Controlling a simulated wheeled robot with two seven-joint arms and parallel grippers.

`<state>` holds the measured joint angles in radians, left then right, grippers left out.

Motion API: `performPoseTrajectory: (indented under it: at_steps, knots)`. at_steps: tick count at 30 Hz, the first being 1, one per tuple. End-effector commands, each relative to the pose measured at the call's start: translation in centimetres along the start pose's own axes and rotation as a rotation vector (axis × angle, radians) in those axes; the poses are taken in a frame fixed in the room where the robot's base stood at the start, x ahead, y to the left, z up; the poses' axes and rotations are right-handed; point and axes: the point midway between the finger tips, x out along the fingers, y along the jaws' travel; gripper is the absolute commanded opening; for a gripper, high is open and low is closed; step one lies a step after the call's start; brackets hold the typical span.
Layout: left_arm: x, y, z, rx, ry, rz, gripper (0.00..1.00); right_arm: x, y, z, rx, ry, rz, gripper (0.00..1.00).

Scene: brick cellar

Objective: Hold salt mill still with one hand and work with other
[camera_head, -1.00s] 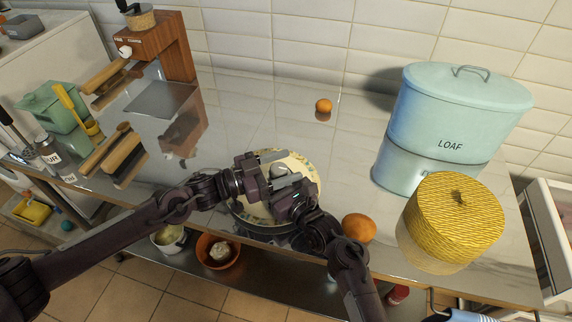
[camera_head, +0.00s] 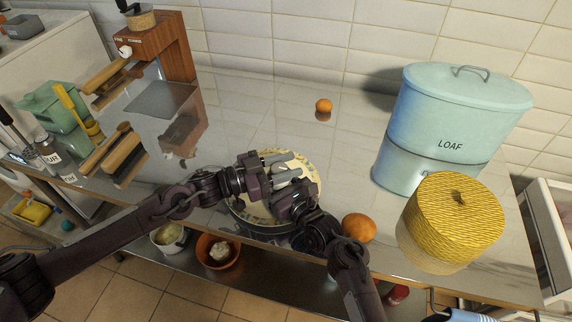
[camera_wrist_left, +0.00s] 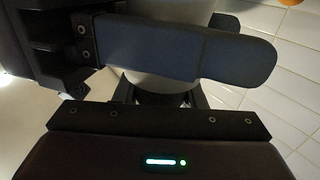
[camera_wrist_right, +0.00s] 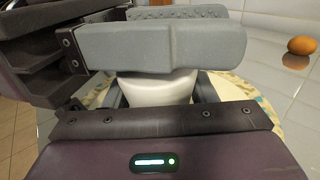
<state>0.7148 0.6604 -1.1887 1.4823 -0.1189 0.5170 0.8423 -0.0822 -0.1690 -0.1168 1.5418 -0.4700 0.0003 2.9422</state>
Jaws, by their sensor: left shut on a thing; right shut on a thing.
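The salt mill is mostly hidden by my grippers above a cream plate (camera_head: 245,219) with a patterned rim. Its pale body shows in the left wrist view (camera_wrist_left: 160,85) and in the right wrist view (camera_wrist_right: 157,89). My left gripper (camera_head: 283,162) reaches in from the left and is shut on the mill. My right gripper (camera_head: 290,182) reaches in from the lower right and is also shut on it, close beside the left one. The mill's base and its contact with the plate are hidden.
A yellow woven-topped canister (camera_head: 452,222) and a blue LOAF bin (camera_head: 455,115) stand right. A wood-and-metal machine (camera_head: 160,50) stands left.

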Motion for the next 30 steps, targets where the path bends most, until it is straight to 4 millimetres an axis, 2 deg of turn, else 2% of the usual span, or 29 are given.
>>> performPoseTrajectory:
  at_steps: [7, 21, 30]
  knots:
    - [0.1, 0.0, 0.0, 0.003, -0.004, 0.133, 0.14, 0.0, 0.1, 0.0, -0.001, -0.001, 0.003, 0.23]
    - [0.0, 1.0, 0.1, 0.0, -0.003, 0.567, 0.14, 0.0, 0.2, 0.1, -0.001, -0.002, 0.004, 0.23]
    - [-0.3, 1.4, 0.3, -0.005, -0.001, 0.775, 0.14, 0.1, 0.2, 0.1, -0.001, -0.003, 0.006, 0.23]
